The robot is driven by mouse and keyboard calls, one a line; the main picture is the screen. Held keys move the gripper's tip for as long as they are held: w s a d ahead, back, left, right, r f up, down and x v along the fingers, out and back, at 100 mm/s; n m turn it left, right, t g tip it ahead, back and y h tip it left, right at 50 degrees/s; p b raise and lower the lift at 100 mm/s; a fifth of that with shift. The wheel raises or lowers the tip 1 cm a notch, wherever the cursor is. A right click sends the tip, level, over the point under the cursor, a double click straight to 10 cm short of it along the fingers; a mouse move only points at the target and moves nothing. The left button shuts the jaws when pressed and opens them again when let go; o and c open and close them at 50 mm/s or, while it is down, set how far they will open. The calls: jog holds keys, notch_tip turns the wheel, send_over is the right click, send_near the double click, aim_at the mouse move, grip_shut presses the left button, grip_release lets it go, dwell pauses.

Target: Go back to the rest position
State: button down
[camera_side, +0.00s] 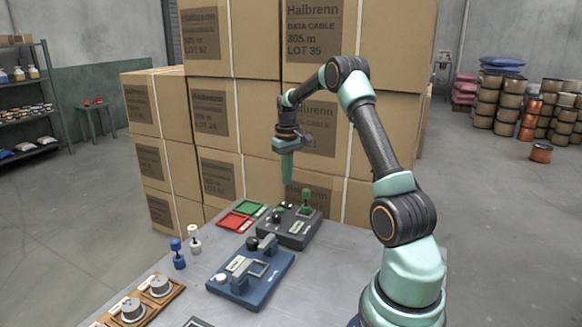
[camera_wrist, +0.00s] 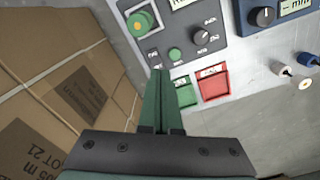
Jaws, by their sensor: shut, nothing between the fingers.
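My gripper (camera_side: 287,165) hangs above the far side of the table, pointing down. In the wrist view its green fingers (camera_wrist: 160,100) are together with nothing between them. In the side view it is in front of the cardboard boxes and above the grey device (camera_side: 291,228), apart from it. My arm is raised and bent, with the elbow high.
Stacked cardboard boxes (camera_side: 160,160) stand close behind the table. On the table (camera_side: 205,265) are a blue device (camera_side: 255,275), green and red trays (camera_side: 235,221), a blue peg (camera_side: 177,252), a white peg (camera_side: 194,240) and a wooden holder (camera_side: 165,303) with spools.

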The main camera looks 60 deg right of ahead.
jog(key=a+r+n+t, duration=0.1)
jog(key=a+r, duration=0.5)
jog(key=a, duration=0.3)
jog(key=a+r+n+t, duration=0.1)
jog(key=a+r+n, duration=0.1)
jog(key=a+r, duration=0.5)
jog(key=s+a+n+t, duration=0.1)
jog(key=s+a, duration=0.3)
jog(key=a, duration=0.5)
jog(key=s+a+f+n+t, duration=0.1)
jog(key=s+a+t, duration=0.1)
jog(key=s+a, duration=0.3)
jog(key=a, duration=0.4)
jog(key=shift+n, duration=0.4)
jog(key=shift+s, duration=0.1)
